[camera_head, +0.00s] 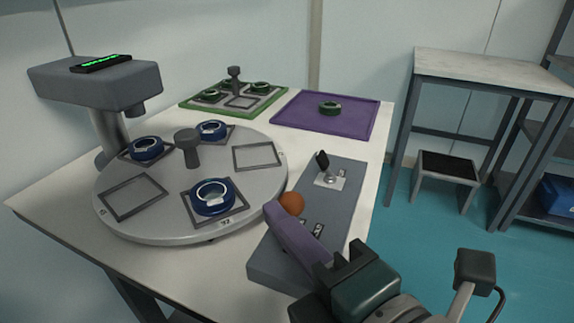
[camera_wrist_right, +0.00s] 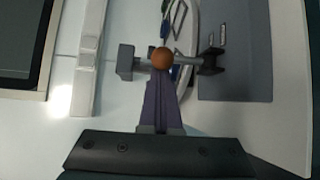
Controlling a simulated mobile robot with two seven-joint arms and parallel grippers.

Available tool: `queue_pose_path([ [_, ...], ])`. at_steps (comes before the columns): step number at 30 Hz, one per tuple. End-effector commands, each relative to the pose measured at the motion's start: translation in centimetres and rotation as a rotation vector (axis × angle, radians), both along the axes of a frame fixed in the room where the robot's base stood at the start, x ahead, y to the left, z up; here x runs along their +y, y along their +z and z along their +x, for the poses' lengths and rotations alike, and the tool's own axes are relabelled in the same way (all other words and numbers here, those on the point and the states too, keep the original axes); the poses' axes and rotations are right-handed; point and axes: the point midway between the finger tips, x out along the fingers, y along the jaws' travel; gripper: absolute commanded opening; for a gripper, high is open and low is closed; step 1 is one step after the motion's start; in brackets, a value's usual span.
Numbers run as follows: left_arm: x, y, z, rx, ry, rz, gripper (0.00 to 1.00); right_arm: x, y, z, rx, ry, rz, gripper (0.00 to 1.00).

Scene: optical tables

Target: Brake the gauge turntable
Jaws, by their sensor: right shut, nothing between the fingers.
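The gauge turntable (camera_head: 235,177) is a round grey plate on the table at left, with square frames and a dark central knob (camera_head: 187,146). Blue ring gauges (camera_head: 213,198) sit in some frames; others are empty. An orange ball knob (camera_head: 291,203) is beside the turntable's right edge, at the grey box; it also shows in the right wrist view (camera_wrist_right: 161,58). My right gripper (camera_head: 274,210) has purple fingers, shut and empty, with tips right by the ball. In the wrist view the fingers (camera_wrist_right: 164,95) point at the ball; contact cannot be told. My left gripper is not in view.
The grey box (camera_head: 345,203) carries a black toggle (camera_head: 322,160) on a pale plate. A grey instrument (camera_head: 95,88) with a green display overhangs the turntable. A green-rimmed tray (camera_head: 272,106) and a purple tray (camera_head: 362,117) with a green ring (camera_head: 330,108) lie behind.

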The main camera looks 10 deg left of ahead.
Motion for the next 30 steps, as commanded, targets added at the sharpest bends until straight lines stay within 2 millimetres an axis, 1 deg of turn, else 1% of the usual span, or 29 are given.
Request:
queue_pose_path([
  [1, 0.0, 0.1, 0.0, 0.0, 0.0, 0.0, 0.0, -0.4, 0.0, 0.1, 0.0, -0.007, -0.004, 0.0],
  [12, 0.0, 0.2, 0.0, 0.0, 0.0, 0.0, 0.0, -1.5, -0.1, -0.3, 0.001, -0.005, -0.003, 0.0],
  [20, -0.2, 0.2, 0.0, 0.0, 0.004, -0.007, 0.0, -1.5, -0.1, -0.4, 0.0, -0.002, -0.001, 0.0],
  [23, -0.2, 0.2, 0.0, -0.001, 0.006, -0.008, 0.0, -2.0, -0.1, -1.0, 0.001, -0.002, -0.003, 0.0],
  [25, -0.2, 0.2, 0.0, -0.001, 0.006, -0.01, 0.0, -2.5, 0.0, -1.8, 0.003, -0.001, -0.002, 0.0],
  [30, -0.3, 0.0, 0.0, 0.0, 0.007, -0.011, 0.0, -4.6, 0.4, -4.6, 0.004, -0.001, -0.003, 0.0],
])
